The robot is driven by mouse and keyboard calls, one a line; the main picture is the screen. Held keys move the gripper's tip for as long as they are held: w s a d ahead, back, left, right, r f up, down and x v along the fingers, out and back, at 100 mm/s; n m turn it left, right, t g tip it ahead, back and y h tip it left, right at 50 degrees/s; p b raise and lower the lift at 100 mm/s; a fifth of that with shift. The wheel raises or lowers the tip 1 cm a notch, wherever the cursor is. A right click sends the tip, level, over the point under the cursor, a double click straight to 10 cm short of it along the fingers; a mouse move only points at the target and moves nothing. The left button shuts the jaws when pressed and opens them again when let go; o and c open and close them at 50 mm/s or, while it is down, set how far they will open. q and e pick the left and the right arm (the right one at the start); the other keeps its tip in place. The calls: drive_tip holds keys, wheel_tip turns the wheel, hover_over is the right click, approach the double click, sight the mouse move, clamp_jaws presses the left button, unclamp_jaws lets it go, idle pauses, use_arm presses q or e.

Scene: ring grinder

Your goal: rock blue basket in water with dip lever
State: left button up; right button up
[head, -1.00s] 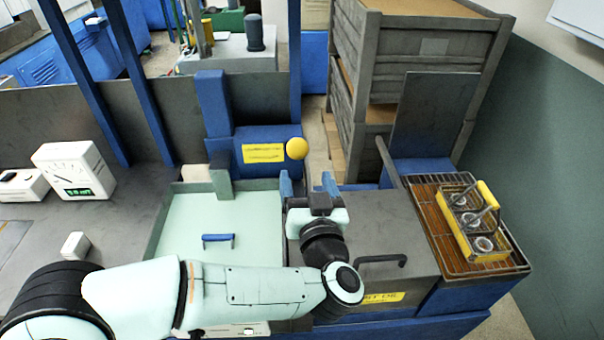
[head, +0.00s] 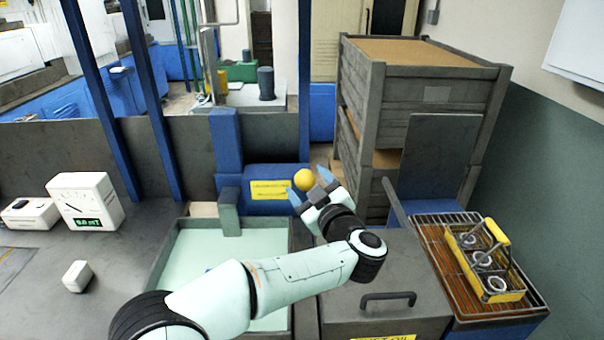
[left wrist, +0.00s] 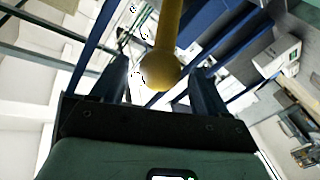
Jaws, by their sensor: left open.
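The dip lever ends in a yellow ball knob (head: 305,180) in front of a blue housing (head: 270,203) with a yellow label. My left gripper (head: 309,187) is open, its blue fingers on either side of the knob. In the left wrist view the knob (left wrist: 160,72) hangs between the two open fingers (left wrist: 157,95), with a yellow rod rising from it; contact cannot be told. The tank of pale green water (head: 184,262) is left of the gripper. Of the blue basket only a small blue bit (head: 208,269) shows, mostly hidden by my left arm. My right gripper is out of view.
A grey lidded box (head: 385,325) with a dark handle stands right of the tank. A white meter (head: 85,200) stands at left. Stacked grey crates (head: 420,90) are behind.

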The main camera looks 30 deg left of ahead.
use_arm(q)
drive_tip(key=shift+x, duration=2.05)
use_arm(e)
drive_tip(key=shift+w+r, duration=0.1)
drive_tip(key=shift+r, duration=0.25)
use_arm(q)
clamp_jaws()
drive_tip(key=s+d+f+n+t+y+b, duration=0.1)
drive_tip(key=s+d+f+t+y+b, duration=0.1)
drive_tip(key=f+b, duration=0.8)
drive_tip(key=s+d+y+b, duration=0.1)
drive_tip(key=s+b, duration=0.1)
drive_tip(key=b, duration=0.2)
drive_tip(key=shift+s+n+b, duration=0.35)
drive_tip(key=shift+n+b, duration=0.05)
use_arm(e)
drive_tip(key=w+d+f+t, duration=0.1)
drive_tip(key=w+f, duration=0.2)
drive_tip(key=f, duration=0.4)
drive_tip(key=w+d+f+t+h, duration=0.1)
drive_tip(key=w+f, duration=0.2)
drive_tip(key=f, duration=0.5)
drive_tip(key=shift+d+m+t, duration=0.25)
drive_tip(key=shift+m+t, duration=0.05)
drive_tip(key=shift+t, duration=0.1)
use_arm(q)
unclamp_jaws()
drive_tip(key=shift+r, duration=0.1)
